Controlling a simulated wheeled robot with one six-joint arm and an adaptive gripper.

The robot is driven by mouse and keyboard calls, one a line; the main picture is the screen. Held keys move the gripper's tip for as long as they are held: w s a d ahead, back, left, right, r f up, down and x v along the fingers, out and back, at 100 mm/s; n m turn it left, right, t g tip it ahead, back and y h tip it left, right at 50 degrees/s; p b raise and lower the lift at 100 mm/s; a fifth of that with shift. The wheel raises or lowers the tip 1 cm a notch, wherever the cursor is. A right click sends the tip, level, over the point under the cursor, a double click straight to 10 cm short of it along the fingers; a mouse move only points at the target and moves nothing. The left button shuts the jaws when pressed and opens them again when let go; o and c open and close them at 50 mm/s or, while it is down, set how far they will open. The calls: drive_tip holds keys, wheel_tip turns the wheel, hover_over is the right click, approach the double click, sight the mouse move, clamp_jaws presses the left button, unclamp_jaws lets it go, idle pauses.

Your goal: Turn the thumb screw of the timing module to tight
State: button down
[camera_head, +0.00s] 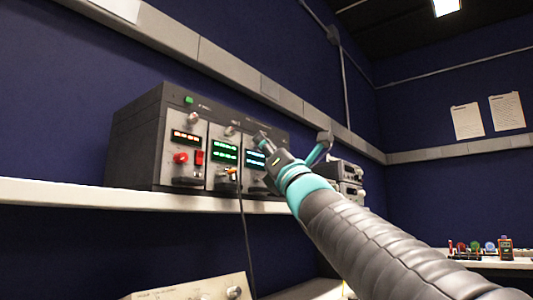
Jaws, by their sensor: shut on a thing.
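A dark rack unit (140,145) stands on the shelf and holds upright modules with lit displays, knobs and silver thumb screws along their top. I cannot read which label marks the timing module. My gripper (262,139) reaches in from the lower right to the upper part of the right-hand module (256,160). It is shut on a thumb screw at the top of that module. The fingers hide the screw, so its turn cannot be seen. Two other thumb screws show, one on the left module (193,118) and one on the middle module (230,131).
The white shelf (90,194) runs under the rack. Stacked grey instruments (347,172) stand right of it, behind my arm. A dark cable hangs below the rack. A pale panel (190,291) lies lower down. Small tools and a meter (505,247) lie at the far right.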

drive_tip(key=shift+s+a+r+m+g+h+p, duration=0.15)
drive_tip(key=shift+m+g+h+p, duration=0.45)
drive_tip(key=shift+m+h, duration=1.95)
drive_tip(key=shift+s+a+r+m+g+h+p, duration=0.1)
drive_tip(key=shift+r+m+g+h+p, duration=0.3)
drive_tip(key=shift+m+h, duration=2.1)
drive_tip(key=shift+s+a+r+m+g+h+p, duration=0.1)
drive_tip(key=shift+m+g+h+p, duration=0.9)
drive_tip(key=shift+m, duration=2.75)
drive_tip(key=shift+h, duration=0.25)
drive_tip(key=c, duration=1.1)
unclamp_jaws()
